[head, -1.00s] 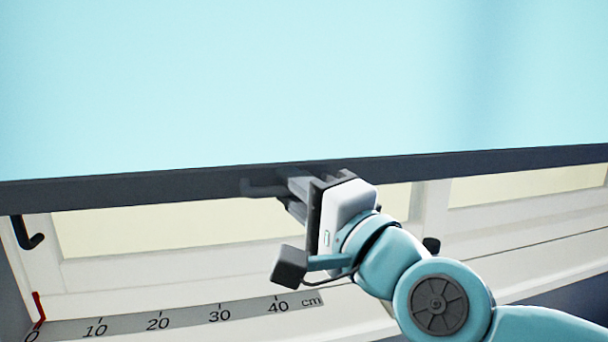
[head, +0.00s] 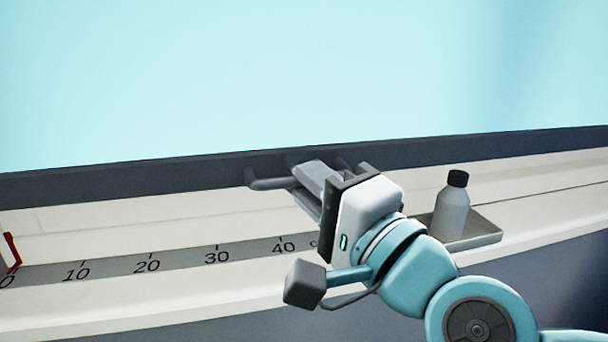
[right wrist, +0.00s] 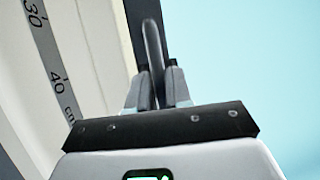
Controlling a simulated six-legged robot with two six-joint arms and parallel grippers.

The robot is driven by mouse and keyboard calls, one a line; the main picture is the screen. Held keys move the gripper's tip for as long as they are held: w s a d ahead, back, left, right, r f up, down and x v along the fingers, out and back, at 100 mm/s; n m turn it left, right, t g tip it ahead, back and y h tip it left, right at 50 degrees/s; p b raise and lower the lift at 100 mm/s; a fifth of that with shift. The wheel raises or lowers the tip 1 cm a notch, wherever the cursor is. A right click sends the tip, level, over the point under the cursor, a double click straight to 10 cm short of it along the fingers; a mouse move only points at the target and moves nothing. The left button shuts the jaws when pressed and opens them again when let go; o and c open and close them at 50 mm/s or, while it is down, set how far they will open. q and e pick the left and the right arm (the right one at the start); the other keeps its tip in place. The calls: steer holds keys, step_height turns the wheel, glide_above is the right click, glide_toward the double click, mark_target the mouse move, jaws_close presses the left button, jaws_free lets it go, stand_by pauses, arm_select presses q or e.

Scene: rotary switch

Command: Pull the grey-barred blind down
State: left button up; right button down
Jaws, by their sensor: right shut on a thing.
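The light blue blind (head: 250,80) fills the upper part of the head view. Its dark grey bottom bar (head: 120,181) runs across the view, a little above the ruler strip. A grey handle (head: 268,183) sticks out from the bar. My right gripper (head: 305,178) is shut on the handle. In the right wrist view the handle (right wrist: 153,45) stands between the two fingers (right wrist: 157,90). The part of the handle behind the fingers is hidden. My left gripper is not in view.
A ruler strip (head: 180,262) marked in cm lies on the white sill below the bar, with a red mark (head: 11,252) at its zero end. A grey bottle with a black cap (head: 452,208) stands on a small tray (head: 487,232) just right of my right wrist.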

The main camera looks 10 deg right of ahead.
steer(key=shift+a+f, duration=0.2)
steer(key=shift+f, duration=0.25)
steer(key=c, duration=1.1)
jaws_free()
steer(key=shift+c, duration=0.2)
steer(key=shift+r, duration=0.1)
steer(key=shift+d+r, duration=0.1)
steer(key=shift+d, duration=0.05)
steer(key=p+v, duration=0.5)
steer(key=v, duration=1.1)
steer(key=shift+s, duration=0.2)
steer(key=shift+d, duration=0.1)
